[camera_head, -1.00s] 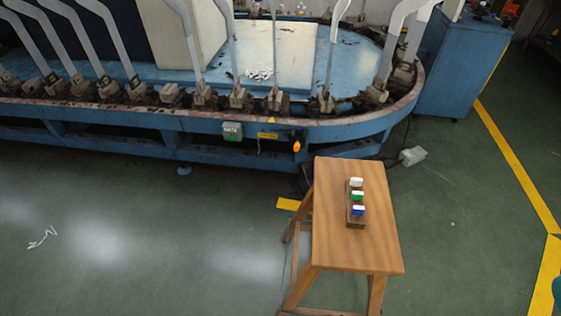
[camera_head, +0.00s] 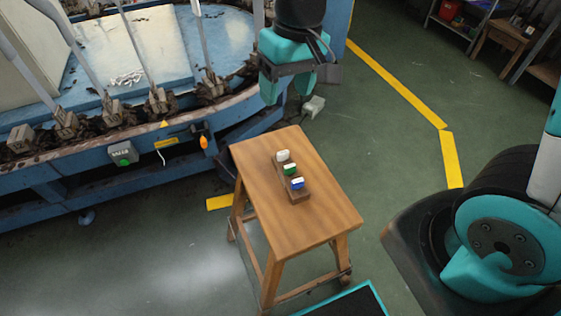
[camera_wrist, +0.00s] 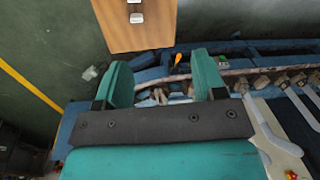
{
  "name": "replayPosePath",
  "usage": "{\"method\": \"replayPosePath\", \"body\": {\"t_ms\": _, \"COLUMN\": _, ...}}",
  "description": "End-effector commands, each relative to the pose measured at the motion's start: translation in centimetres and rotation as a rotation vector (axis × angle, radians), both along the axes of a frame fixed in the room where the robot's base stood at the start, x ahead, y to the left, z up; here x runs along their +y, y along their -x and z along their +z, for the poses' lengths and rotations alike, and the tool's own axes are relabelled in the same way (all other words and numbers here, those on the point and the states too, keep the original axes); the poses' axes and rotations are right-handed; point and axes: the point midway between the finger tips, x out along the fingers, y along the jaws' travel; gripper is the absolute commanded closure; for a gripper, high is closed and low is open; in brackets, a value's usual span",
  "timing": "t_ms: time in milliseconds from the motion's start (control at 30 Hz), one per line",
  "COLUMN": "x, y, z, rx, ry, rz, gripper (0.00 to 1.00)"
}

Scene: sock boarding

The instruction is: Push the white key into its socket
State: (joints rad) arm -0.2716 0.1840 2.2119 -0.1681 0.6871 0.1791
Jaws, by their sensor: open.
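The white key (camera_head: 283,155) sits at the far end of a small brown block (camera_head: 294,193) on a wooden stool. My teal gripper (camera_head: 288,88) is open and empty, above and beyond the stool near the machine's edge, apart from the keys. In the wrist view the open fingers (camera_wrist: 160,72) frame the machine's edge, and the white key (camera_wrist: 136,17) shows beyond them at the top.
The wooden stool (camera_head: 330,208) stands on green floor before a blue machine (camera_head: 60,175) with upright metal forms. A green button box (camera_head: 123,153) and an orange knob (camera_head: 204,142) are on its side. Floor right of the stool is clear up to a yellow line (camera_head: 395,80).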

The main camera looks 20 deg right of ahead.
Motion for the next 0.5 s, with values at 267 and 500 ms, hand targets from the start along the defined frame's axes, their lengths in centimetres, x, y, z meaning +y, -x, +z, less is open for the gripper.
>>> {"method": "replayPosePath", "body": {"t_ms": 267, "x": -1.4, "y": -6.2, "z": -7.8, "rx": 0.027, "ry": 0.124, "rz": -0.180, "gripper": 0.36}}
{"method": "replayPosePath", "body": {"t_ms": 500, "x": -1.8, "y": -6.7, "z": -11.6, "rx": 0.034, "ry": 0.140, "rz": -0.203, "gripper": 0.36}}
